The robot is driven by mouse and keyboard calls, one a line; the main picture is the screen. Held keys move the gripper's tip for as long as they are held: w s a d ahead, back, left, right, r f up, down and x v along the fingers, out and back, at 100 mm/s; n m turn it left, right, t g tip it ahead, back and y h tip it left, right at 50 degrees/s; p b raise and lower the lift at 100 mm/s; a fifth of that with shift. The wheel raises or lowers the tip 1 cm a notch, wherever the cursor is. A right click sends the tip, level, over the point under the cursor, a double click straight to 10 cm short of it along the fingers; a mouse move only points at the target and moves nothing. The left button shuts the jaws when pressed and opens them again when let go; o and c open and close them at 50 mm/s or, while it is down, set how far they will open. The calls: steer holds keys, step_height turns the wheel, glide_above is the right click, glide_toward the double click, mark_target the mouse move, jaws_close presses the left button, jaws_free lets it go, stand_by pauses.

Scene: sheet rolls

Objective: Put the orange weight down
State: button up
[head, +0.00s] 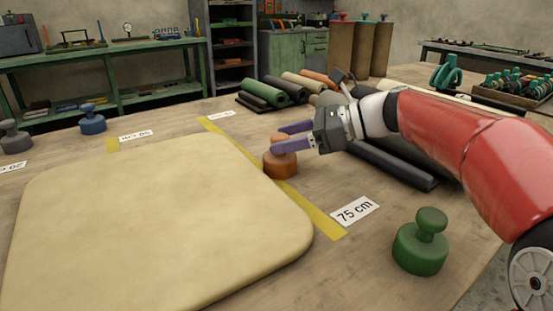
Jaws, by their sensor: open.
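The orange weight (280,164) stands upright on the table, at the right edge of the pale sheet (150,225) and by the yellow tape line (318,217). I cannot tell whether its base rests on the sheet or just beside it. My gripper (279,138) is at the weight's knob, reaching in from the right. Its two purple fingers are apart, one behind the knob and one in front of it. The near finger hides part of the knob.
A green weight (421,243) stands at the front right, near a "75 cm" label (355,211). A blue weight (93,119) and a grey weight (15,137) stand at the left. Several rolls (262,92) lie behind my gripper. A tray of green-handled items (513,98) is at the back right.

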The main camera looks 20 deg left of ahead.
steer(key=shift+x, duration=0.95)
jaws_close()
steer(key=shift+r, duration=0.1)
